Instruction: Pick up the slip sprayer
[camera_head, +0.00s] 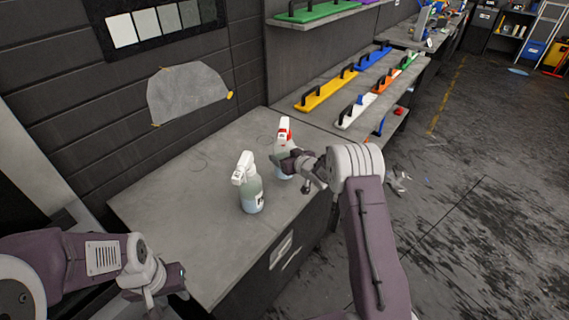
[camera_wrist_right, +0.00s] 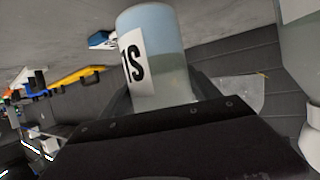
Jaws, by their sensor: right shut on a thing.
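Two spray bottles are on the grey workbench (camera_head: 180,215). The far one is a sprayer with a red and white head (camera_head: 285,130). My right gripper (camera_head: 288,163) is shut around its body and hides part of it. In the right wrist view the held sprayer (camera_wrist_right: 160,45) sits between the fingers, pale blue and clear, with a partly visible black-on-white label. I cannot tell whether its base touches the bench. The near bottle (camera_head: 251,195) has a white head and stands upright, apart from the gripper. My left gripper (camera_head: 165,290) is low at the left, off the bench, holding nothing visible.
A shelf with a green tool (camera_head: 315,11) hangs above. A film piece (camera_head: 188,95) is on the wall. The bench's near left part is clear.

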